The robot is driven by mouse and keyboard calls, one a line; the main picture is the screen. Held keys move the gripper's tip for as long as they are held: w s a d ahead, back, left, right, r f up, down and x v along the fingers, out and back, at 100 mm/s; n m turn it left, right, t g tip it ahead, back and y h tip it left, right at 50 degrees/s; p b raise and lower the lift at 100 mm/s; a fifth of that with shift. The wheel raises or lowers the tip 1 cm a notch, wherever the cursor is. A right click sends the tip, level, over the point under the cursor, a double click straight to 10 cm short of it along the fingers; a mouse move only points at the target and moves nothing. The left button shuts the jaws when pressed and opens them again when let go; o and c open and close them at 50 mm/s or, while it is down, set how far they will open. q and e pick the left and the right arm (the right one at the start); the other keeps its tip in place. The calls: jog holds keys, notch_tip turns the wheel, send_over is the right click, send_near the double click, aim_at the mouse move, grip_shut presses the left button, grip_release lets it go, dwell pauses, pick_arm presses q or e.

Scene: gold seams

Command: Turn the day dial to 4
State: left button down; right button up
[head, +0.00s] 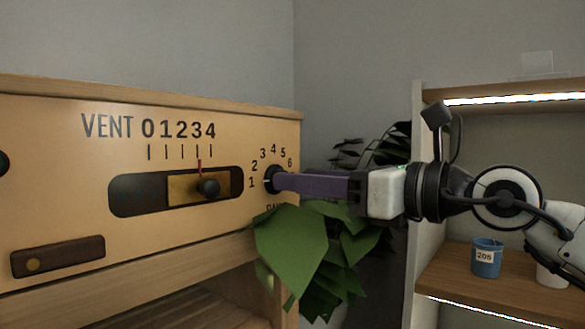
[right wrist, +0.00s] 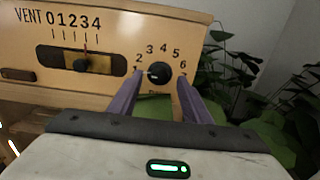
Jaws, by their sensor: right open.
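The day dial (right wrist: 159,72) is a round black knob on the wooden panel's right part, with numbers 1 to 6 arched around it. Its pale mark points left, toward the 1, which a finger hides in the right wrist view. In the head view the dial (head: 271,173) is partly covered by my right gripper (head: 279,182). In the right wrist view my right gripper (right wrist: 160,77) is open, its purple fingers on either side of the dial. I cannot tell whether they touch it. My left gripper is out of view.
Left of the dial is the VENT slider (head: 208,187), its red pointer near 3. A leafy plant (head: 295,245) stands below and behind my right gripper. A shelf (head: 450,275) with a blue cup (head: 487,258) is at the right.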

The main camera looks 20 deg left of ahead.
aim_at(273, 169)
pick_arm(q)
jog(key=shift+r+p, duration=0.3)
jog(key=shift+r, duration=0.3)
pick_arm(e)
jog(key=shift+x, duration=1.5)
jog(key=c, duration=0.7)
pick_arm(q)
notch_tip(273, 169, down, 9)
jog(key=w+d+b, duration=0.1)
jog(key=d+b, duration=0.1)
jog(key=b, duration=1)
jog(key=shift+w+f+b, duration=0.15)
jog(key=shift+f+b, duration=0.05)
jog(key=shift+b, duration=0.2)
pick_arm(e)
jog(key=m, duration=1.7)
jog(key=shift+w+d+f+m, duration=0.1)
jog(key=shift+w+f+m, duration=0.1)
jog(key=shift+m, duration=0.2)
jog(key=shift+c, duration=0.2)
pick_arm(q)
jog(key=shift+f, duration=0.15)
